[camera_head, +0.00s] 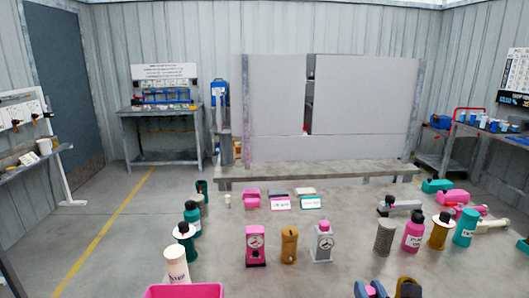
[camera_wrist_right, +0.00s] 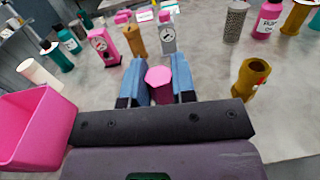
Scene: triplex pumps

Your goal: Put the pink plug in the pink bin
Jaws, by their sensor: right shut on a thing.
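The pink plug (camera_wrist_right: 157,77), with a hexagonal face, sits between the blue fingers of my right gripper (camera_wrist_right: 159,66) in the right wrist view. The right gripper is shut on it. The pink bin (camera_head: 185,291) is at the bottom edge of the head view, left of the right gripper. It also shows at the left edge of the right wrist view (camera_wrist_right: 38,128), apart from the plug. My left gripper is not in view.
A pink gauge block (camera_head: 256,246), a brown block (camera_head: 289,245) and a grey gauge block (camera_head: 323,242) stand ahead on the table. Bottles stand on both sides, including a pink bottle (camera_head: 413,236). A mustard cylinder (camera_wrist_right: 250,78) stands right of the gripper.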

